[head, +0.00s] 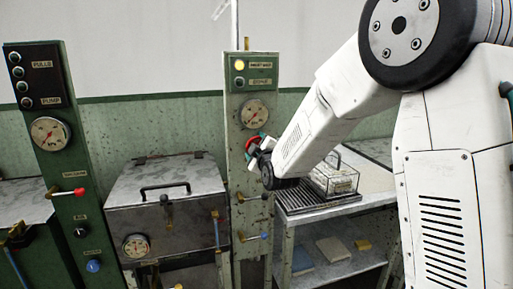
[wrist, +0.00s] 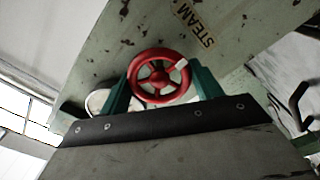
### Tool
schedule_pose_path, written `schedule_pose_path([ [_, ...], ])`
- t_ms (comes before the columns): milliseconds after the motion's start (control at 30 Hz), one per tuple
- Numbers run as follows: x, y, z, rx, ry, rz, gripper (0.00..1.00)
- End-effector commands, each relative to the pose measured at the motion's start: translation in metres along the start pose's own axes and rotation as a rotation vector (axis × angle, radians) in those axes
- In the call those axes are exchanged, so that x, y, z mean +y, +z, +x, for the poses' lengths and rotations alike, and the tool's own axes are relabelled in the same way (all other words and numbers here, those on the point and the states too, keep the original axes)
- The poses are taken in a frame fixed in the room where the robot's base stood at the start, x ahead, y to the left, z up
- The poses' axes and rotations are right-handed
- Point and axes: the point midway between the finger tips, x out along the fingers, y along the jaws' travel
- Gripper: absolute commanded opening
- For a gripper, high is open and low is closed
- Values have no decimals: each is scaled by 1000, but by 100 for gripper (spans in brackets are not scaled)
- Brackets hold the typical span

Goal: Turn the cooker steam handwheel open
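The red steam handwheel (wrist: 160,76) has spokes and a pale mark on its rim, and sits beside a STEAM label (wrist: 194,22) in the wrist view. In the head view the handwheel (head: 251,142) is partly hidden by my gripper, on the middle green panel (head: 236,115) below a gauge. My gripper (wrist: 161,85) is open, with one green finger on each side of the wheel. The wheel shows between the fingers. I cannot tell whether either finger touches the rim. In the head view my gripper (head: 263,152) is right at the wheel.
A lidded metal cooker (head: 166,205) stands left. A left panel carries another gauge (head: 49,134).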

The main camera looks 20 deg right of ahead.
Motion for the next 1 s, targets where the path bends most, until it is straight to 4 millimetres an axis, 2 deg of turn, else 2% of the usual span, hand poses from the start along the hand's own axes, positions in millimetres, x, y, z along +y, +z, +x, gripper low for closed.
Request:
schedule_pose_path([
  [33, -2, 1, -1, -3, -5, -2, 75],
  [67, -2, 1, -1, -2, -5, -1, 84],
  [100, -2, 1, -1, -2, -4, -1, 86],
  [433, 0, 0, -5, 0, -2, 0, 86],
  [800, -1, 0, -64, -1, -3, 0, 86],
  [1000, -1, 1, -78, -2, -2, 0, 86],
])
